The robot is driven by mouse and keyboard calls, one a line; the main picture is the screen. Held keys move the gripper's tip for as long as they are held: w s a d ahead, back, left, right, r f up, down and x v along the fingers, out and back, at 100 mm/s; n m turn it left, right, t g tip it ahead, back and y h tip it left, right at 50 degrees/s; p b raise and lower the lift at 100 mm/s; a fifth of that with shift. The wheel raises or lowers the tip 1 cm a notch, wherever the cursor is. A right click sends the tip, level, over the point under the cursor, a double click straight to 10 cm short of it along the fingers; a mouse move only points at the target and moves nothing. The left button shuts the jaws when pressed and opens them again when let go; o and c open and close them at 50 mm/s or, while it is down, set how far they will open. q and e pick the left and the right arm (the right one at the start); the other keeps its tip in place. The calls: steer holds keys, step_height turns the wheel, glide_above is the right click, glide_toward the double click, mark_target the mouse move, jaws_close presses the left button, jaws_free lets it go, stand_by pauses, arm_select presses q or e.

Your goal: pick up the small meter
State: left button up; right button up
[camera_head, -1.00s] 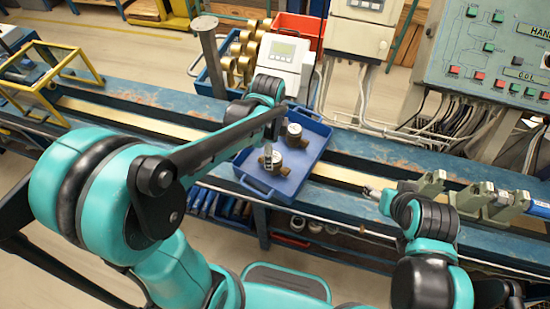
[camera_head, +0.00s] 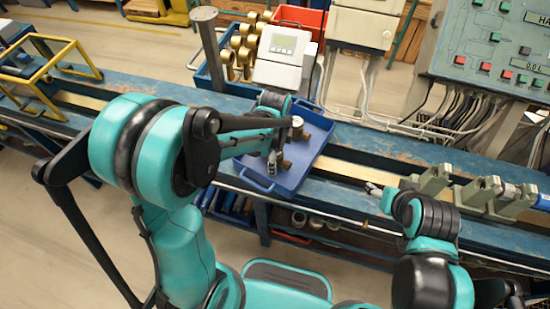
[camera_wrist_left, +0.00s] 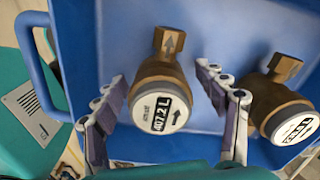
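Two brass meters with white dials lie in the blue tray. In the left wrist view, one meter (camera_wrist_left: 160,96) sits between the fingers of my left gripper (camera_wrist_left: 162,78); the other meter (camera_wrist_left: 280,108) is to the right, outside them. I cannot tell for sure which is the smaller. My left gripper is open, with a gap visible beside the meter. In the head view, my left gripper (camera_head: 272,162) is low over the tray, partly hiding the nearer meter (camera_head: 284,164); the farther meter (camera_head: 297,124) shows behind. My right gripper (camera_head: 373,189) is over the bench, its fingers too small to judge.
The blue tray (camera_head: 310,160) rests on the blue bench (camera_head: 365,148). Grey-green clamps (camera_head: 470,190) stand right of my right gripper. A white box with a display (camera_head: 285,55), a bin of brass parts (camera_head: 240,50) and the control panel (camera_head: 490,55) are behind.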

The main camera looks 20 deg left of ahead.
arm_select(q)
jaws_close()
steer(key=shift+r, duration=0.1)
